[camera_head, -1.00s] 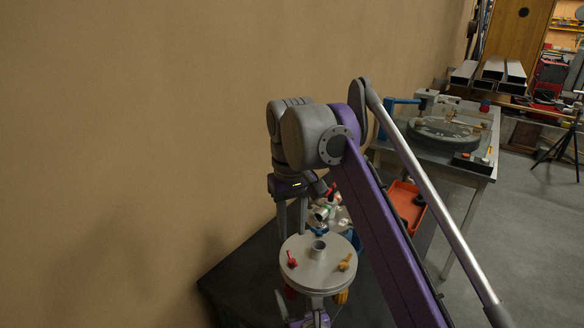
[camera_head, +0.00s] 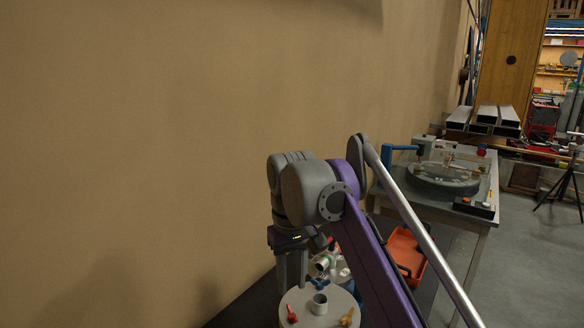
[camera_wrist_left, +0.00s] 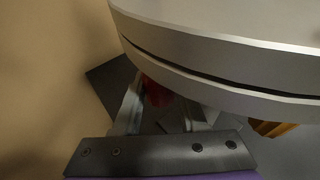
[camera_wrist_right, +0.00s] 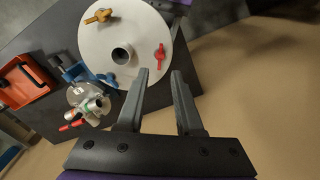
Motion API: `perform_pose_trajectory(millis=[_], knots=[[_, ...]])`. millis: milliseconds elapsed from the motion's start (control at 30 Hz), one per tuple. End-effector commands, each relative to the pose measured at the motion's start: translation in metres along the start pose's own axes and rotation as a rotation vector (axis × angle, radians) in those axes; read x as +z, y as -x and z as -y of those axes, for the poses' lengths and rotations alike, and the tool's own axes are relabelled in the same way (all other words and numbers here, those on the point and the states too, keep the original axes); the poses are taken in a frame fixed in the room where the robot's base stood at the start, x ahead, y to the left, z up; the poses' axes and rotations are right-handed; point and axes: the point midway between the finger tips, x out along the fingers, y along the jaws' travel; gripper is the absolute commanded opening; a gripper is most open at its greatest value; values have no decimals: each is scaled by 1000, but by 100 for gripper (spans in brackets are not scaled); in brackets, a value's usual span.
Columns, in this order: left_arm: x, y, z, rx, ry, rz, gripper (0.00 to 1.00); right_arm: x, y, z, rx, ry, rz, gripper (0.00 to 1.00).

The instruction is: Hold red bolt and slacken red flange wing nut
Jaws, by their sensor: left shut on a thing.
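The round grey flange (camera_head: 305,304) shows at the bottom of the head view, with the red flange wing nut (camera_head: 291,315) on its left side. In the right wrist view, the red wing nut (camera_wrist_right: 160,57) sits on the flange face (camera_wrist_right: 140,38), just beyond my right gripper. My right gripper (camera_wrist_right: 160,76) is open, with nothing between its fingers. In the left wrist view, my left gripper (camera_wrist_left: 163,108) is beneath the flange rim (camera_wrist_left: 220,65), shut on the red bolt (camera_wrist_left: 157,94). The rim partly hides the bolt.
An orange wing nut (camera_wrist_right: 100,16) and a blue one (camera_wrist_right: 107,79) are also on the flange, around the central pipe stub (camera_wrist_right: 122,54). A smaller fitting with red handles (camera_wrist_right: 88,103) and an orange tray (camera_wrist_right: 22,82) stand nearby. A tan wall (camera_head: 150,150) is close on the left.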

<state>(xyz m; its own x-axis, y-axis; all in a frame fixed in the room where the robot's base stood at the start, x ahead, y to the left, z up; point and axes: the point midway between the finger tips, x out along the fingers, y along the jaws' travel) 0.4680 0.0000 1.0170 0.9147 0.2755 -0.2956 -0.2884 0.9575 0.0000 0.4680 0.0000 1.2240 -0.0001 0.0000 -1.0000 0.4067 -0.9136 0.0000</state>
Motion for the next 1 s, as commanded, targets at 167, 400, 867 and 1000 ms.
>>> perform_pose_trajectory(millis=[167,400,867,1000], knots=[[0,0,0,0,0,0,0,0,0,0,0,0,0,35],[0,0,0,0,0,0,0,0,-10,0,0,0,0,35],[0,0,0,0,0,0,0,0,-47,0,0,0,0,35],[0,0,0,0,0,0,0,0,-58,0,0,0,0,35]])
